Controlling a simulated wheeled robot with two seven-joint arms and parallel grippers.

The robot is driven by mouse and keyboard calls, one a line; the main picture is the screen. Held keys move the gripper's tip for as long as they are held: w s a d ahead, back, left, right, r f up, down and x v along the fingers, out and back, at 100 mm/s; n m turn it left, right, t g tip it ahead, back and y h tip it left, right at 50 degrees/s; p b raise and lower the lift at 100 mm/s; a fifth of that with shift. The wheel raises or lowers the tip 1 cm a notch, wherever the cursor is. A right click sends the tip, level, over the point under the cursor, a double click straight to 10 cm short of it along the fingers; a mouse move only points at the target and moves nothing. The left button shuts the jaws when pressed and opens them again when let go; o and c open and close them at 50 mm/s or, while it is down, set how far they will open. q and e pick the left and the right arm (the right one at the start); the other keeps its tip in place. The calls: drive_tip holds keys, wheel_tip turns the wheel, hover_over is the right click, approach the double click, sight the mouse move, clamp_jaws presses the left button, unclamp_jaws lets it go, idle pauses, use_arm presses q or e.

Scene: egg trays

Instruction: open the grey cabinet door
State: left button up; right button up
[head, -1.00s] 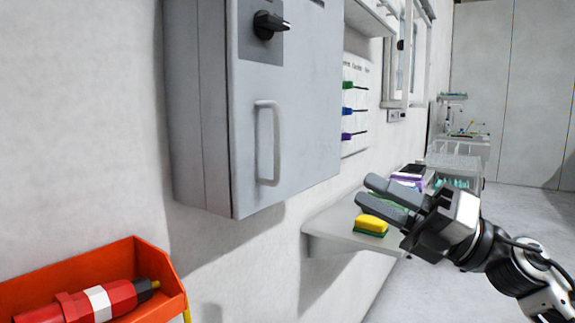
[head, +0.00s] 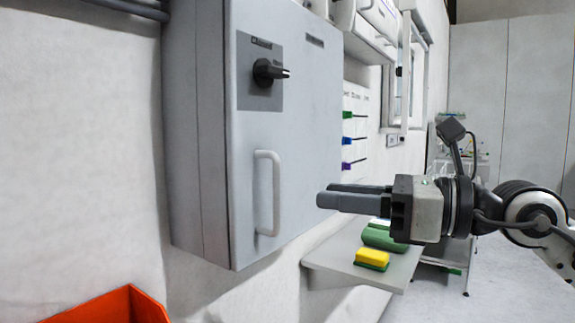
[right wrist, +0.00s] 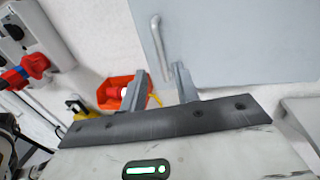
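The grey cabinet (head: 185,150) hangs on the white wall, and its door (head: 315,130) looks shut. The door has a pale vertical bar handle (head: 276,195) and a black knob (head: 268,72) above it. The handle also shows in the right wrist view (right wrist: 157,38). My right gripper (head: 322,196) points left at handle height, a short way right of the handle. In the right wrist view its fingers (right wrist: 160,72) are apart and empty, with the handle beyond them and not touched. My left gripper is out of view.
An orange bin (head: 110,306) is on the wall below and left of the cabinet. A white shelf (head: 335,268) with a yellow and green sponge (head: 372,258) sits below my right gripper.

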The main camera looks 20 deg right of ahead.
drive_tip(key=p+x, duration=0.3)
drive_tip(key=x, duration=0.4)
drive_tip(key=shift+w+a, duration=0.2)
drive_tip(key=shift+a, duration=0.1)
drive_tip(key=shift+c, duration=0.3)
clamp_jaws()
